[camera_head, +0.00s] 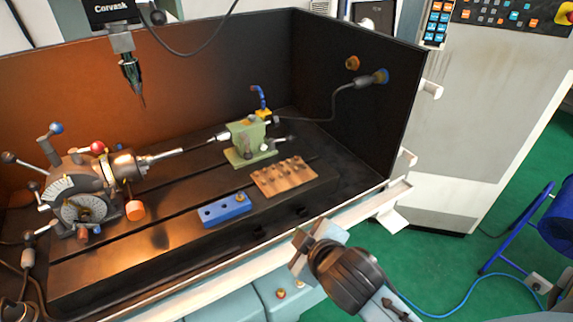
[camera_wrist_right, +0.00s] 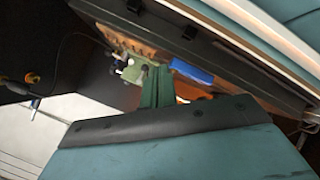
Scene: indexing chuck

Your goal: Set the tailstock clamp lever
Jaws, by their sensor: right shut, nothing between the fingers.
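The green tailstock (camera_head: 248,142) stands on the dark slotted table, right of the indexing chuck (camera_head: 85,190). A blue-tipped lever (camera_head: 259,98) rises behind its top, and small pale-ended levers (camera_head: 284,140) stick out on its right side. I cannot tell which is the clamp lever. My right gripper (camera_head: 312,240) is shut and empty, in front of the machine's front rail, well apart from the tailstock. In the right wrist view its green fingers (camera_wrist_right: 157,86) are together, with the pale tailstock (camera_wrist_right: 132,71) beyond them. My left gripper is not in view.
A brown peg board (camera_head: 284,177) and a blue block (camera_head: 224,210) lie on the table between the rail and the tailstock. A probe (camera_head: 132,80) hangs above. Dark walls close the back and right. A cable runs from the right wall (camera_head: 385,130) toward the tailstock.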

